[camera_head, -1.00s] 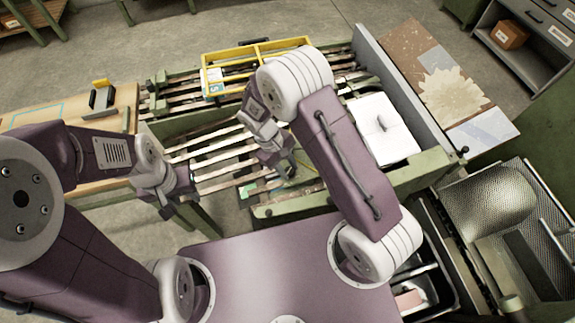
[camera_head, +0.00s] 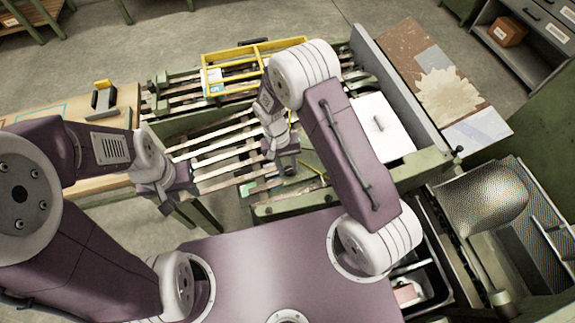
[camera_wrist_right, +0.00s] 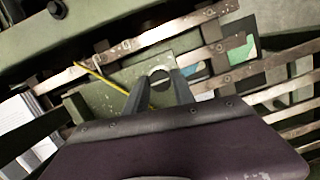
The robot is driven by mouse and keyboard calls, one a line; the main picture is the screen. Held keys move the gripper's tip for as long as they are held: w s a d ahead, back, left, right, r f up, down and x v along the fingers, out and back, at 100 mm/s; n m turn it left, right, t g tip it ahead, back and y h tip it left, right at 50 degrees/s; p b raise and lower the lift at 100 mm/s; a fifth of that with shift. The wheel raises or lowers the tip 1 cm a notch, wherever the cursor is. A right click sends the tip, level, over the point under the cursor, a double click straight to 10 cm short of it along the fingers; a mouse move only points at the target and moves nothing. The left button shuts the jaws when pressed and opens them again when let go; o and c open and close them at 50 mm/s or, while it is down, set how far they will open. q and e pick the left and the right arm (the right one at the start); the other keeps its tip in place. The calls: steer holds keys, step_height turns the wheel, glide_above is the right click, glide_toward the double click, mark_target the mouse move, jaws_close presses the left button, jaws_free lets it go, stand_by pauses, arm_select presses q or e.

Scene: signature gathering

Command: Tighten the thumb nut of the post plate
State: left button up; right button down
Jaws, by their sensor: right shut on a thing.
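The post plate (camera_wrist_right: 112,95) is a flat green plate in the right wrist view, lying by the metal slats. My right gripper (camera_wrist_right: 160,88) is over it, its two dark fingers close together around a small round thing that looks like the thumb nut (camera_wrist_right: 158,72). The fingers partly hide the nut, so its seating cannot be told. In the head view my right gripper (camera_head: 288,168) is low at the near edge of the slatted frame, and the nut is too small to make out. My left gripper (camera_head: 181,202) looks open and empty, left of the frame.
The green slatted frame (camera_head: 310,203) bears a yellow rack (camera_head: 258,48) and a white paper stack (camera_head: 376,118). A wooden bench (camera_head: 60,112) stands at left. Machinery with a mesh tray (camera_head: 487,195) is at lower right.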

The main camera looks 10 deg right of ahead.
stand_by(0.4)
steer(key=c, duration=1.1)
jaws_free()
steer(key=shift+o, duration=0.2)
steer(key=v, duration=0.9)
steer(key=shift+p, duration=0.35)
